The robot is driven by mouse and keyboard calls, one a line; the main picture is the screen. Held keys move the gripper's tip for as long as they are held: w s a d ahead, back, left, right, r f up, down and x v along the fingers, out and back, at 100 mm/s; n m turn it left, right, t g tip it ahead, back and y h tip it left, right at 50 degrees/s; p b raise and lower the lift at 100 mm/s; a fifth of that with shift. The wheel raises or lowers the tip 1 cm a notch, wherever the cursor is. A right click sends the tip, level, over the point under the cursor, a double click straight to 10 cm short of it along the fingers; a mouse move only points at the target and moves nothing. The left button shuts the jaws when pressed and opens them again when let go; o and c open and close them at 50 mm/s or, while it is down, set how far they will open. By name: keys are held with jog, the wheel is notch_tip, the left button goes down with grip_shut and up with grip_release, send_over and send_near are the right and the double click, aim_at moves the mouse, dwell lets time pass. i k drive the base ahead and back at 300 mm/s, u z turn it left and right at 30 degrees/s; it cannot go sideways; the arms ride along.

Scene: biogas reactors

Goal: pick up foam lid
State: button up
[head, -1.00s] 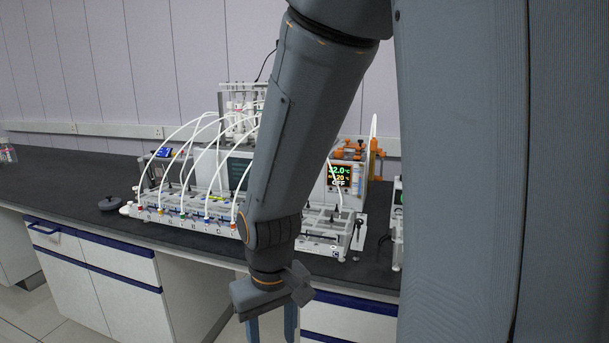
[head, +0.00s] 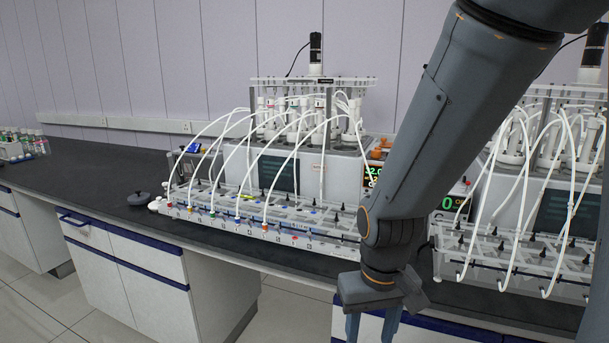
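A dark grey round disc with a small raised knob (head: 139,198) lies flat on the black bench top, left of the reactor rig; it looks like the foam lid. My gripper (head: 371,335) hangs downward in front of the bench at the bottom of the head view, well to the right of the disc. Its two blue-grey fingers are apart with nothing seen between them; their tips are cut off by the frame's lower edge.
A reactor rig (head: 308,190) with white tubes stands right of the disc, and a second rig (head: 540,200) stands behind my arm at right. Small bottles (head: 30,146) stand at far left. The bench top (head: 75,175) between bottles and disc is clear.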

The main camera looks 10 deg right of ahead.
aim_at(140, 198)
jog(key=u, duration=0.9)
jog(key=k, duration=1.2)
jog(key=u, duration=1.25)
jog(key=i, duration=2.25)
jog(key=z, duration=0.35)
jog(key=i, duration=1.7)
jog(key=z, duration=1.15)
jog(key=i, duration=1.2)
jog(key=z, duration=1.45)
jog(key=i, duration=0.6)
jog(key=z, duration=0.25)
